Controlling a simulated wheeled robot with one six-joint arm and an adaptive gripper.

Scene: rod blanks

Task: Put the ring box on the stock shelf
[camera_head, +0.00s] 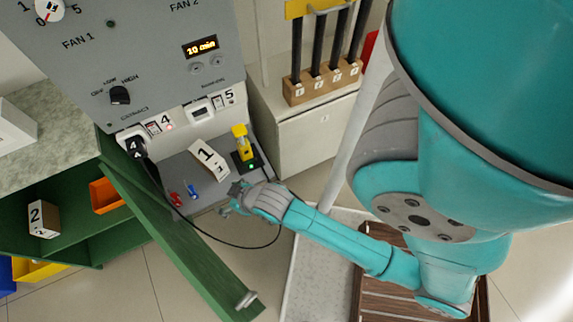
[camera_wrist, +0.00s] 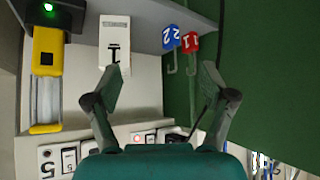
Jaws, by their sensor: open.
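A box with a white face marked 1 (camera_head: 209,159) stands tilted in the picture on a grey ledge below the control panel; it also shows in the wrist view (camera_wrist: 114,42). A second box marked 2 (camera_head: 43,219) sits on a green shelf (camera_head: 75,245) at the left. The frames do not show which one is the ring box, and no shelf label is readable. My gripper (camera_head: 233,199) is just in front of the ledge, near box 1. In the wrist view, its fingers (camera_wrist: 160,88) are apart and empty, with box 1 beyond the left fingertip.
A yellow device in a dark holder (camera_head: 243,150) stands right of box 1. A green door (camera_head: 190,250) stands open beside the ledge, with a black cable (camera_head: 215,240) nearby. An orange bin (camera_head: 105,196) is on the shelf.

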